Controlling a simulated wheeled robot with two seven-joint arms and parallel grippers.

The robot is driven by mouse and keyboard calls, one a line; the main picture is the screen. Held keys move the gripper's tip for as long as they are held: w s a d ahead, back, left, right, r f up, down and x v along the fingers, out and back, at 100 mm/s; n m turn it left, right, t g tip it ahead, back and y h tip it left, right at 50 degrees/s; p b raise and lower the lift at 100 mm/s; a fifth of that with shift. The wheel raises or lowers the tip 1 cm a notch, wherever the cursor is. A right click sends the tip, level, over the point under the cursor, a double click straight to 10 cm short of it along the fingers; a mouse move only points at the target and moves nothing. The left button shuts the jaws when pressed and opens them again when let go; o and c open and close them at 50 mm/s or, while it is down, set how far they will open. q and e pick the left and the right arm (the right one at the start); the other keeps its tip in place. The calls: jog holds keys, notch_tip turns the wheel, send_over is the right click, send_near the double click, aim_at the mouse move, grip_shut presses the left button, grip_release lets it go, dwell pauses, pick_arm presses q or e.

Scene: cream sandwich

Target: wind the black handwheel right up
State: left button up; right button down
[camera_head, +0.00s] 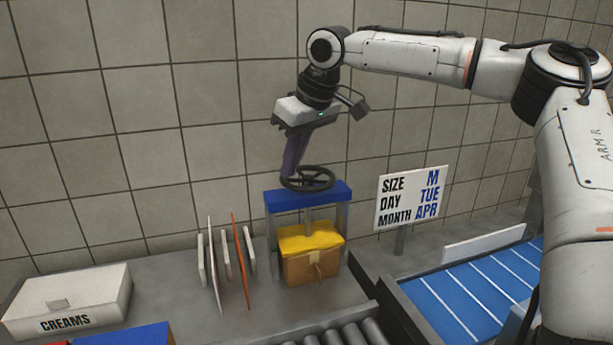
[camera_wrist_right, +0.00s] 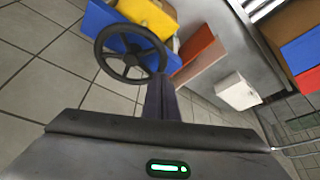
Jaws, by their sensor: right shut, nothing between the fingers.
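The black handwheel (camera_head: 308,178) lies flat on top of a small press with a blue top beam (camera_head: 330,193) and grey posts. Under the beam is a yellow block (camera_head: 308,237) above a brown box (camera_head: 303,268). My right gripper (camera_head: 289,175) points down with its fingers shut and empty, at the left side of the wheel's rim. In the right wrist view the handwheel (camera_wrist_right: 130,54) shows whole, with the shut fingers (camera_wrist_right: 161,82) at its rim; I cannot tell whether they touch it. My left gripper is not in view.
Upright white and orange boards (camera_head: 238,255) stand left of the press. A white CREAMS box (camera_head: 68,298) is at the far left. A SIZE/DAY/MONTH sign (camera_head: 412,197) and a blue conveyor (camera_head: 470,298) are at the right. Rollers (camera_head: 345,334) lie in front. A tiled wall is behind.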

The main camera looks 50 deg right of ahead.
jog(key=shift+f, duration=0.2)
jog(key=shift+f, duration=0.4)
jog(key=shift+s, duration=0.1)
jog(key=shift+s+f, duration=0.1)
